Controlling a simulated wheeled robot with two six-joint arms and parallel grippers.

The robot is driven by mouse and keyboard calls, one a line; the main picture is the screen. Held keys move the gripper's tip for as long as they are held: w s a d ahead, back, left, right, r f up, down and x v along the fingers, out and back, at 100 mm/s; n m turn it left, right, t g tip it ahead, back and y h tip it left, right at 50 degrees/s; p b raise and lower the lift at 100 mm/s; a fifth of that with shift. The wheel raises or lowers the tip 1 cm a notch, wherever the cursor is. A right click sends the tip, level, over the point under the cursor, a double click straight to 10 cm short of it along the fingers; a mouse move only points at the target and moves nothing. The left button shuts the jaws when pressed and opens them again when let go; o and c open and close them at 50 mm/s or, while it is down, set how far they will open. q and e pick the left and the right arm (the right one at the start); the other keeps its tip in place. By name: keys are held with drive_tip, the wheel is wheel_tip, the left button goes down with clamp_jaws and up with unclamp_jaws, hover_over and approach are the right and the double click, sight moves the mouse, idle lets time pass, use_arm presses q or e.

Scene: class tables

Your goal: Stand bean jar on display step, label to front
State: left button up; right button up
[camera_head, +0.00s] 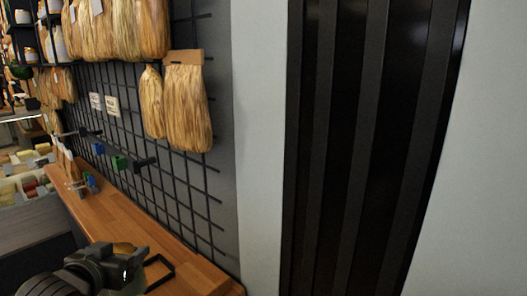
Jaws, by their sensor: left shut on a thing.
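My left gripper (135,268) is at the lower left, above the wooden counter. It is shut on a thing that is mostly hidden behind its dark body. No display step shows clearly. My right gripper is out of view.
The wooden counter (130,215) runs along a black wire grid wall (190,190). Tan bundles (187,108) hang on the grid. Small blue and green clips (120,162) stick out above the counter. A dark ribbed panel (370,150) and pale walls fill the right.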

use_arm(q)
drive_tip(key=s+d+r+y, duration=0.1)
drive_tip(key=s+d+r, duration=0.1)
drive_tip(key=d, duration=0.7)
drive_tip(key=shift+r+n, duration=0.2)
drive_tip(key=shift+n, duration=0.2)
